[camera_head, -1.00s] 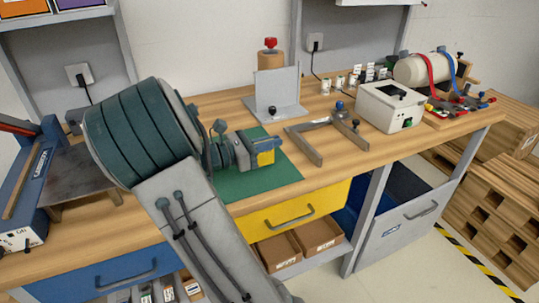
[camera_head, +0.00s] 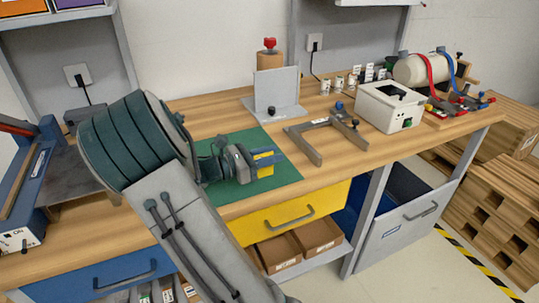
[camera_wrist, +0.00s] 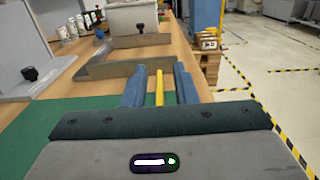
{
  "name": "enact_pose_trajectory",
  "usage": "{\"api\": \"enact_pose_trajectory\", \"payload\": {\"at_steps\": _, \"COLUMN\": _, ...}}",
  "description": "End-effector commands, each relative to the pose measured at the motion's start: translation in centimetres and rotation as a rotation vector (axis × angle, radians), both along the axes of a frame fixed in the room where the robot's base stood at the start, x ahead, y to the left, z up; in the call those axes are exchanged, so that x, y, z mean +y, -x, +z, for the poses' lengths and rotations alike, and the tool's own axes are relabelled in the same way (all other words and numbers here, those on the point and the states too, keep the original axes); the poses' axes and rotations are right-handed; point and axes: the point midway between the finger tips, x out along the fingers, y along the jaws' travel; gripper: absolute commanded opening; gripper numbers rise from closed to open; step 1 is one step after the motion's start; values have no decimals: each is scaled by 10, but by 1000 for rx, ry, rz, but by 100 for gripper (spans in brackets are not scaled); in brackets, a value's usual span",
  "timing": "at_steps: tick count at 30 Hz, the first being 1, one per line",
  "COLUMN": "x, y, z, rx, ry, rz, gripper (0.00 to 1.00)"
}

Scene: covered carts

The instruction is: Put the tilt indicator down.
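The tilt indicator seems to be the small yellow piece (camera_head: 263,159) low over the green mat (camera_head: 285,178). In the wrist view it is a narrow yellow strip (camera_wrist: 159,88) between my gripper's (camera_wrist: 159,78) two blue fingers. A gap shows on each side of the strip, so the fingers look open around it and not pressed on it. In the head view my gripper (camera_head: 266,158) points right, low over the mat. The fingers partly hide the indicator. Its underside is hidden, but it appears to rest on the mat.
A grey U-shaped frame with a blue knob (camera_head: 319,138) lies right of the mat. A grey angle plate (camera_head: 275,95) stands behind it. A white box (camera_head: 391,107) is farther right. A blue machine (camera_head: 40,165) stands at the left. Bare mat shows around my gripper.

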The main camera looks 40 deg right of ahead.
Motion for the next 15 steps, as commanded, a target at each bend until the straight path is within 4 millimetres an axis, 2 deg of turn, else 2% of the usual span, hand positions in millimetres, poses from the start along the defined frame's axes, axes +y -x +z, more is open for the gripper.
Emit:
{"api": "enact_pose_trajectory", "payload": {"at_steps": 2, "x": 0, "y": 0, "z": 3, "rx": -1, "ry": 0, "rz": 0, "gripper": 26}}
{"api": "enact_pose_trajectory", "payload": {"at_steps": 5, "x": 11, "y": -4, "z": 3, "rx": -1, "ry": 0, "rz": 5, "gripper": 26}}
{"api": "enact_pose_trajectory", "payload": {"at_steps": 15, "x": 63, "y": -16, "z": 3, "rx": -1, "ry": 0, "rz": 3, "gripper": 26}}
